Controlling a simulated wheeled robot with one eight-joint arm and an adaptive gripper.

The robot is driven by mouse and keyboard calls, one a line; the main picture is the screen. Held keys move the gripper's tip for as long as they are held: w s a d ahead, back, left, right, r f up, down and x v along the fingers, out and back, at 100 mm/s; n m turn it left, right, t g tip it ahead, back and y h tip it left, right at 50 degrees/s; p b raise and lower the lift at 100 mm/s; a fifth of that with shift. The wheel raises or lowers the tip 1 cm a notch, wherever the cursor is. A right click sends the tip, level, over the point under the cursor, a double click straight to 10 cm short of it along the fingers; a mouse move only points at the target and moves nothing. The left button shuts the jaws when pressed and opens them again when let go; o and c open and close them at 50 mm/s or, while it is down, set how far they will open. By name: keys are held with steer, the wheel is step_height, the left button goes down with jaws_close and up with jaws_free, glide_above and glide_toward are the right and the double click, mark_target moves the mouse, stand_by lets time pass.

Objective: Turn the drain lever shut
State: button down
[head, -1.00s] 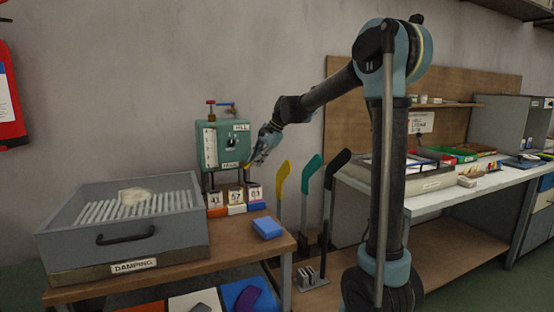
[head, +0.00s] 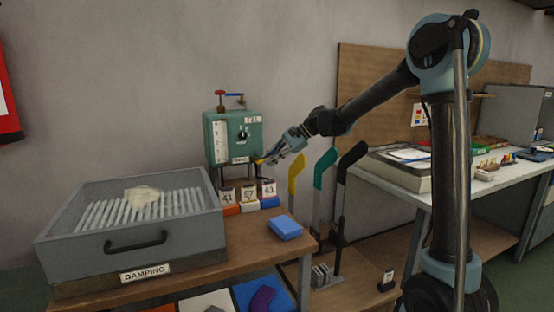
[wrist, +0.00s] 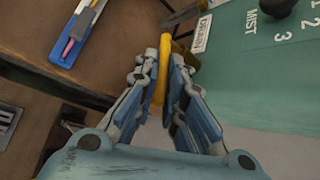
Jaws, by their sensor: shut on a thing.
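The yellow drain lever (wrist: 161,85) stands between my gripper's fingers in the wrist view, next to a white DRAIN label (wrist: 201,33). My gripper (wrist: 164,62) is shut on the lever, one finger on each side. In the head view, my gripper (head: 272,157) is at the lower right corner of the green box (head: 220,150), where a small yellow part of the lever (head: 260,161) shows. The fingers hide most of the lever there. I cannot tell its exact angle.
A black dial knob (head: 242,135) is on the box front. Number cards (head: 249,195) stand in coloured holders below it. A blue block (head: 285,228) and the DAMPING tray (head: 140,240) are on the bench.

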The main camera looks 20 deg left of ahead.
steer(key=shift+w+d, duration=0.1)
steer(key=shift+w, duration=0.05)
steer(key=c, duration=1.7)
jaws_free()
steer(key=shift+o, duration=0.2)
steer(key=v, duration=1.2)
